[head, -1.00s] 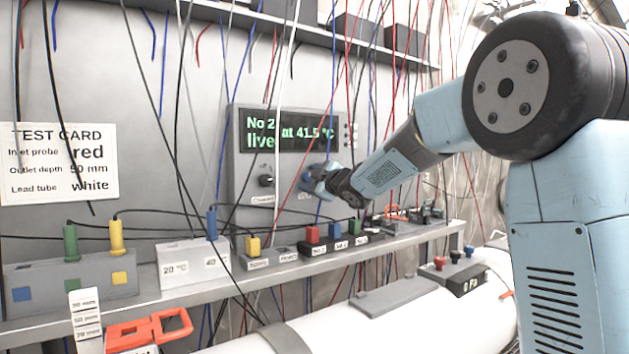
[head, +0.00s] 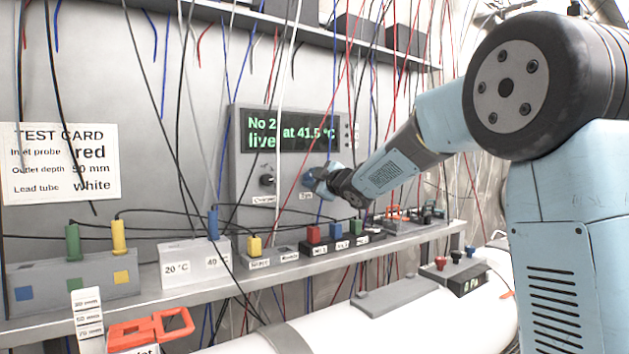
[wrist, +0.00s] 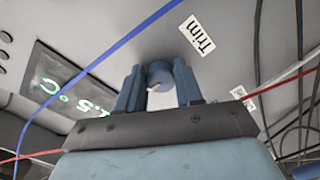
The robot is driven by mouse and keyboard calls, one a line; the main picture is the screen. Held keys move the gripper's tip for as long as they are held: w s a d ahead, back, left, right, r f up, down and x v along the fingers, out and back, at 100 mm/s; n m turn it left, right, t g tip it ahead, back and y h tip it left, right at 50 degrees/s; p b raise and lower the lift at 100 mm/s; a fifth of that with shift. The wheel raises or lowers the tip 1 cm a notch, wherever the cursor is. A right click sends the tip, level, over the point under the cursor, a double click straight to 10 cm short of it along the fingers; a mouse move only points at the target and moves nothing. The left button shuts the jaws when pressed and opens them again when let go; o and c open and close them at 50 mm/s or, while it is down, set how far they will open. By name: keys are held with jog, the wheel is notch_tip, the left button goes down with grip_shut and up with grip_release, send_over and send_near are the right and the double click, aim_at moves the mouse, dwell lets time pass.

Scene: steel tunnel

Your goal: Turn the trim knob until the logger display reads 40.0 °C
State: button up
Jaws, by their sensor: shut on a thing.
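The logger (head: 238,168) is a grey box on the back wall. Its display (head: 290,131) shows green text reading "No 2 live at 41.5 °C", partly crossed by hanging wires. In the wrist view the display (wrist: 68,98) shows the end of the reading, ".5 °C", tilted. The trim knob (wrist: 160,78) is a round blue-grey knob with a pale pointer mark, beside a "Trim" label (wrist: 197,36). My gripper (wrist: 160,88) is shut on the trim knob, one finger on each side. In the head view my gripper (head: 322,180) covers the knob at the logger's lower right.
A second, dark knob (head: 267,181) sits left of my gripper on the logger. Many thin wires hang in front of the panel, and a blue wire (wrist: 100,62) crosses the wrist view. Below, a shelf (head: 150,299) holds blocks with coloured plugs. A test card (head: 60,163) hangs at left.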

jog(key=shift+n, duration=0.3)
jog(key=n, duration=1.2)
jog(key=shift+a+n, duration=0.1)
jog(key=shift+n, duration=0.2)
jog(key=shift+f+n, duration=0.15)
jog(key=shift+n, duration=2.05)
jog(key=o, duration=1)
jog(key=shift+r, duration=0.2)
jog(key=shift+o, duration=0.2)
